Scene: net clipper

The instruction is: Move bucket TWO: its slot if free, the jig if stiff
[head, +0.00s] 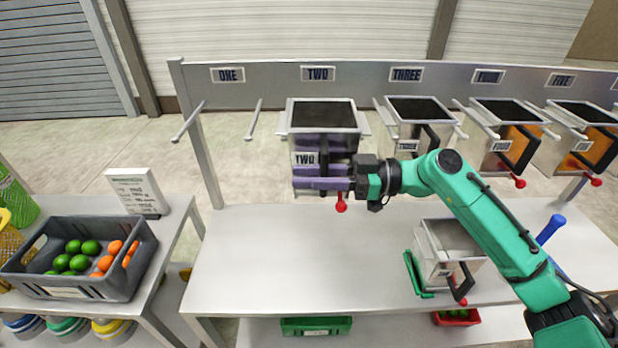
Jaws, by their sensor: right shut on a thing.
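Bucket TWO (302,158) is a metal bucket with a dark open top, a "TWO" label on its front and a red knob (341,205) below. It hangs in the rack under the "TWO" sign (318,73), between two rails. My right gripper (322,172) reaches in from the right, its purple fingers shut on the bucket's black front handle. On the bench, a green frame (412,272), possibly the jig, stands against the left side of another metal bucket (438,240) with a black handle and red knob. My left gripper is not in view.
The slot under the "ONE" sign (228,75) holds only bare rails. Buckets THREE (409,145), FOUR (501,147) and FIVE (581,147) hang to the right. The white bench (290,255) is clear at left and middle. A grey fruit crate (100,285) stands on the left table.

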